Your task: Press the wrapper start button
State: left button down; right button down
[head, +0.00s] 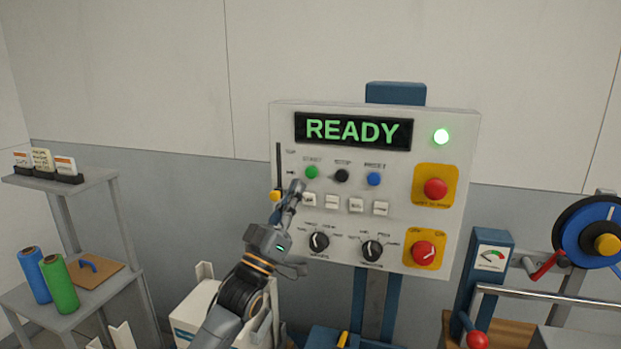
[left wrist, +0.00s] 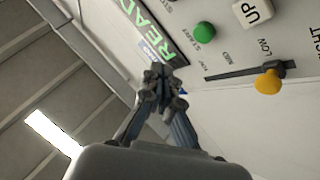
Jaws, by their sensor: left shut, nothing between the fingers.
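The green start button (head: 312,172) is on the upper left of a light control panel (head: 468,125), under a screen reading READY (head: 353,131). My left gripper (head: 297,187) is shut and empty, its tips just below and left of the green button in the head view. In the left wrist view the green button (left wrist: 204,32) shows in full, labelled START, to the upper right of the shut fingertips (left wrist: 160,72). The fingers look apart from the button; the exact gap to the panel is hard to tell. My right gripper is not in view.
A black button (head: 341,176) and a blue button (head: 374,179) are right of the green one. A yellow-knobbed slider (head: 276,196) is to its lower left. White keys and dials lie below. A shelf (head: 100,181) stands left.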

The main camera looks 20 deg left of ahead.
aim_at(311, 173)
pick_arm(q)
jog(key=shift+w+d+b, duration=0.1)
jog(key=shift+w+b, duration=1.05)
jog(key=shift+w, duration=1.7)
jog(key=shift+w, duration=0.2)
jog(key=shift+w, duration=0.25)
jog(key=shift+w+b, duration=0.45)
jog(key=shift+b, duration=0.2)
jog(key=shift+s, duration=0.15)
jog(key=shift+s+p, duration=0.5)
jog(key=shift+s, duration=0.25)
jog(key=shift+s, duration=0.1)
